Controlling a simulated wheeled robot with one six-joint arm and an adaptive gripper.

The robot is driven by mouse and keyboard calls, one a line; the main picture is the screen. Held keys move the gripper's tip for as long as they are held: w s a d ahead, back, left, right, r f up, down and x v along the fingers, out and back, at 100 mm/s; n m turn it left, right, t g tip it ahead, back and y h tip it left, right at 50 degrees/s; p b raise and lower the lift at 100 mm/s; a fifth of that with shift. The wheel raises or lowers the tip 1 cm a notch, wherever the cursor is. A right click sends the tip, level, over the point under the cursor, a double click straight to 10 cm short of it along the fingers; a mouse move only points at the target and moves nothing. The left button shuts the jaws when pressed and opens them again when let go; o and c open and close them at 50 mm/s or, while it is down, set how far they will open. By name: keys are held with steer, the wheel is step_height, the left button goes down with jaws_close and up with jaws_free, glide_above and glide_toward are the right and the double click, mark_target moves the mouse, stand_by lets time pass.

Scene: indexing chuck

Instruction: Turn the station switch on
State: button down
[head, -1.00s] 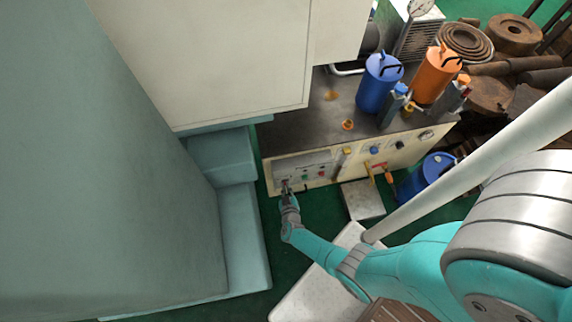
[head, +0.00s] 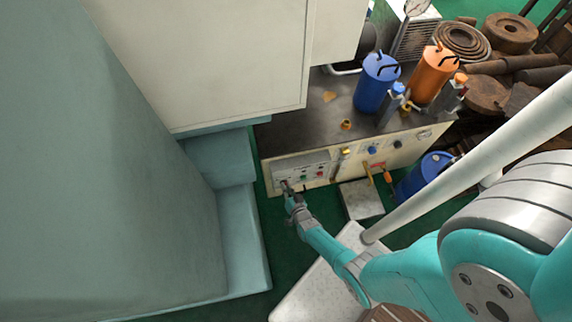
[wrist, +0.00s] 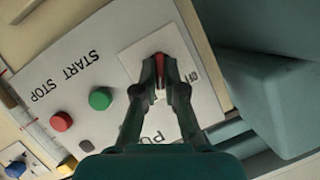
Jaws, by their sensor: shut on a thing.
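The station switch (wrist: 159,61) shows in the wrist view as a red handle on a white plate with lettering, partly hidden by my fingers. My gripper (wrist: 160,80) is shut on this switch, its two fingertips on either side of the red handle. In the head view my gripper (head: 287,187) reaches the left end of the control panel (head: 312,161) on the bench front. The switch itself is too small and covered there to make out its position.
A green START button (wrist: 100,99) and a red STOP button (wrist: 61,121) sit beside the switch. A large teal machine body (head: 110,210) stands close on the left. Blue (head: 377,82) and orange (head: 433,72) canisters stand on the bench top.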

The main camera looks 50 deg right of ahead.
steer(key=shift+d+m, duration=0.1)
steer(key=shift+m, duration=0.2)
stand_by(0.4)
steer(key=c, duration=1.3)
jaws_free()
steer(key=shift+o, duration=0.2)
steer(key=v, duration=1.2)
steer(key=shift+f, duration=0.1)
